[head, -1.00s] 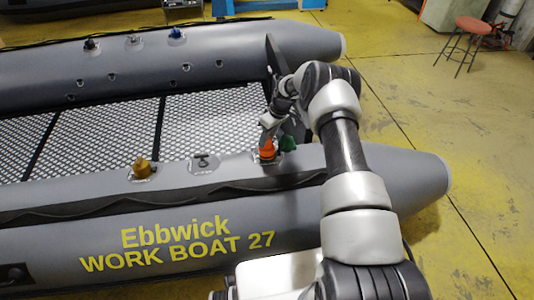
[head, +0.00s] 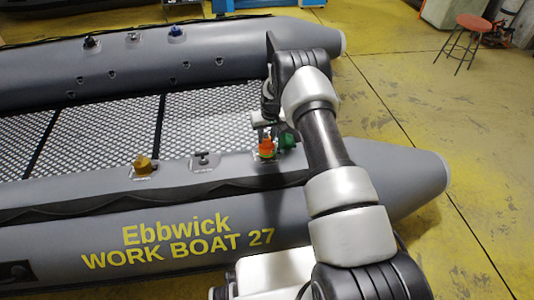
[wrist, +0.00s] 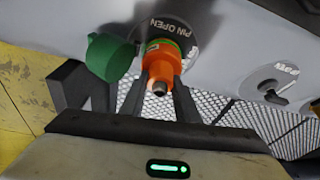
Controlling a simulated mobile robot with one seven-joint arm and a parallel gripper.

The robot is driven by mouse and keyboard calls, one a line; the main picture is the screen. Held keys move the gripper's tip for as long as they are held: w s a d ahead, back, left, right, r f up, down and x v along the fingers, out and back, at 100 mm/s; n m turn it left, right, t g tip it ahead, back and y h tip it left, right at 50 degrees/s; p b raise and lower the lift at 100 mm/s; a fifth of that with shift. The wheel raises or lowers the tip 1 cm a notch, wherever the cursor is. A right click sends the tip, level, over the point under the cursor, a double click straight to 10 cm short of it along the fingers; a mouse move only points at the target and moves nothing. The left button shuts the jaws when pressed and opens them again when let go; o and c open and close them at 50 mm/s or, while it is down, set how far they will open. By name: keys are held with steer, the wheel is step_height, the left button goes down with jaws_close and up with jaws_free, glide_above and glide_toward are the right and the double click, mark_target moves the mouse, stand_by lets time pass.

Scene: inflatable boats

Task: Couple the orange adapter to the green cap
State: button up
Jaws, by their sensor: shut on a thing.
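The orange adapter (head: 267,147) is upright at the valve on the near tube of the grey boat. In the wrist view the adapter (wrist: 161,58) has a metal tip towards me and stands in front of a dark round plate marked "PIN OPEN". My gripper (wrist: 158,98) has its dark fingers on both sides of it, shut on it. The green cap (head: 288,139) is close by on the right in the head view. In the wrist view the cap (wrist: 109,57) is just left of the adapter. Whether the adapter is seated on the valve is hard to tell.
A yellow-brown cap (head: 142,165) and a small fitting (head: 203,160) are farther left on the near tube. In the wrist view another round plate marked "OPEN" (wrist: 270,84) is at right. A red stool (head: 464,40) stands far off on the yellow floor.

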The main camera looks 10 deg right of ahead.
mark_target(268, 149)
steer(key=shift+m+h, duration=0.3)
steer(key=shift+m, duration=0.5)
steer(key=o, duration=1.1)
steer(key=shift+o, duration=0.2)
steer(key=s+r+p, duration=0.3)
steer(key=r, duration=1.4)
steer(key=shift+s, duration=0.15)
